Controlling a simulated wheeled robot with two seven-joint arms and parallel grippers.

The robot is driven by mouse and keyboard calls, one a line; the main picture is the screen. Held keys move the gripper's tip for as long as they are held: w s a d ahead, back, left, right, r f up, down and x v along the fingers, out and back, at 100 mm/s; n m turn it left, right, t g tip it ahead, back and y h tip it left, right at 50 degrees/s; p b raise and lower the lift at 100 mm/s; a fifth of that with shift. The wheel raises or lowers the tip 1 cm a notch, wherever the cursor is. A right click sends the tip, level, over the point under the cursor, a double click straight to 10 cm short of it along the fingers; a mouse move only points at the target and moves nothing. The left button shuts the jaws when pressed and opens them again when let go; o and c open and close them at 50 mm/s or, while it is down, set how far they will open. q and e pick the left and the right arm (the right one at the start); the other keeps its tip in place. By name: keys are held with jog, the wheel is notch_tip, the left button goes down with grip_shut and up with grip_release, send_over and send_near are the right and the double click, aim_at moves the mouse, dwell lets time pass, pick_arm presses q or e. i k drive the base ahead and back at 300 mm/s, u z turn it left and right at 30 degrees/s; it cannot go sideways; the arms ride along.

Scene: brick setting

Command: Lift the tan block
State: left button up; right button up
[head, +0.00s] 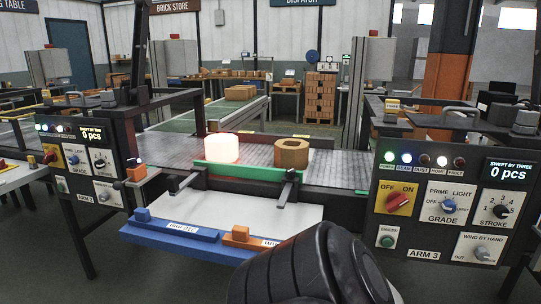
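The tan block (291,154) is a short, many-sided piece with a darker hollow or recess in its top. It sits upright on the grey metal conveyor bed, just behind the green bar (245,174), right of a glowing white-orange cylinder (221,148). A gap separates the two. A dark, rounded part of one of my arms fills the bottom centre, nearer to me than the block and apart from it. Neither gripper's fingers show.
Control panels stand left (85,165) and right (455,205). Two dark pusher arms reach the bar. The bed (345,172) right of the block is clear.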

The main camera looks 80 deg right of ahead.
aim_at(289, 153)
jog(key=z, duration=2.05)
